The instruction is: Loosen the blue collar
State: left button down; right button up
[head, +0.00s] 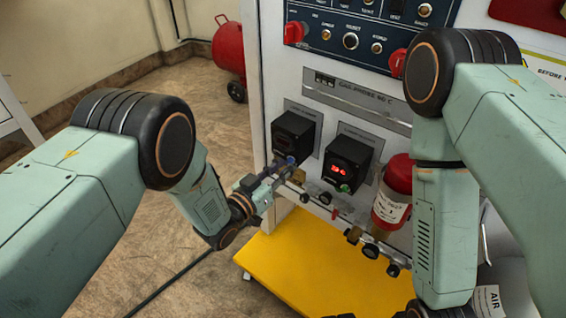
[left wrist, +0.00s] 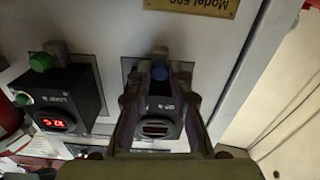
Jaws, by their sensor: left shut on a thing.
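The blue collar (left wrist: 160,73) sits between my left fingertips in the left wrist view, above a black box (left wrist: 160,124) with a dark display. In the head view the collar (head: 290,160) is a small blue spot at the foot of the left black box (head: 294,134), partly hidden by the fingers. My left gripper (head: 282,168) reaches it from the lower left and is shut on it. Its fingers also show in the left wrist view (left wrist: 157,78), one on each side of the collar. My right arm hangs at the right of the head view; its gripper is out of frame.
A second black box (head: 347,162) with a lit red display stands to the right. A pipe with valves (head: 368,243) runs below, beside a red cylinder (head: 394,185). A yellow base (head: 300,270) lies beneath. The floor at left is open, with a red tank (head: 229,47) behind.

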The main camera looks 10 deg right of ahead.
pick_arm(q)
jog(key=shift+n, duration=0.6)
jog(key=c, duration=1.2)
grip_release()
jog(key=v, duration=1.2)
jog(key=shift+c, duration=0.5)
